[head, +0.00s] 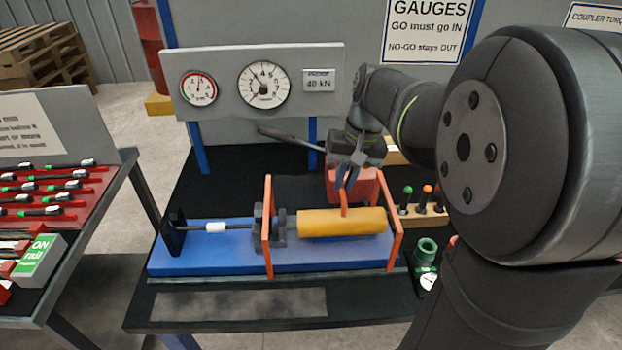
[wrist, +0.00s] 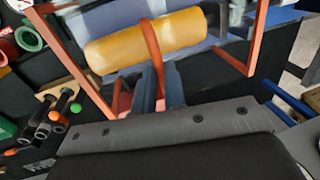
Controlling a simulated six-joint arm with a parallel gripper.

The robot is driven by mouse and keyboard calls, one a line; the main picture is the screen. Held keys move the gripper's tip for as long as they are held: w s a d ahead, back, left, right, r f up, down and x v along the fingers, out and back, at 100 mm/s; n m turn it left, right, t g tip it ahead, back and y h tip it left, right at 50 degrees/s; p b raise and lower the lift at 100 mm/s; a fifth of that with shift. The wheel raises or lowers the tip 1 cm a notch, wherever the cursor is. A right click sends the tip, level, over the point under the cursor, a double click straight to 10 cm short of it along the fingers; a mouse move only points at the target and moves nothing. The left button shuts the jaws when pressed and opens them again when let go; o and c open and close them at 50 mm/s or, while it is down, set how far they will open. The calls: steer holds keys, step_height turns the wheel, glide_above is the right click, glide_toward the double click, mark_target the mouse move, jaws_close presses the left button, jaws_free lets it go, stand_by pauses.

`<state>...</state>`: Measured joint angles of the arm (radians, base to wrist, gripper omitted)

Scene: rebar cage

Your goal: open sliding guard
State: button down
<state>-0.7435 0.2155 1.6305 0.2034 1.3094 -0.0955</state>
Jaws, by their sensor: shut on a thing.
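The sliding guard is an orange frame (head: 267,226) standing around the blue test bed, with one upright near the middle and another at the right end. The frame also shows in the wrist view (wrist: 72,62). My gripper (head: 346,184) is above and behind the yellow cylinder (head: 342,222). In the wrist view its fingers (wrist: 160,84) are shut on an orange handle bar (wrist: 151,42), which passes in front of the yellow cylinder there. The handle's lower end shows in the head view (head: 344,210). Where the handle joins the frame is unclear.
A gauge panel (head: 330,55) stands behind the bench. A red block (head: 370,187) and a gauge rack (head: 425,213) lie close to my gripper. A green ring part (head: 427,250) is at front right. A rod with a white sleeve (head: 215,227) spans the left bed.

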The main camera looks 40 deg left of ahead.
steer(key=shift+w+d, duration=1.05)
steer(key=c, duration=1.5)
jaws_free()
steer(key=r, duration=0.5)
steer(key=w+d+r, duration=0.1)
steer(key=r, duration=0.5)
steer(key=w+d+r, duration=0.1)
steer(key=r, duration=0.5)
steer(key=shift+w+d, duration=0.15)
steer(key=shift+w, duration=0.05)
steer(key=f, duration=0.5)
steer(key=s+a+f, duration=0.1)
steer(key=f, duration=0.5)
steer(key=s+a+f, duration=0.1)
steer(key=f, duration=0.5)
steer(key=shift+s+a, duration=0.2)
steer(key=shift+s, duration=0.05)
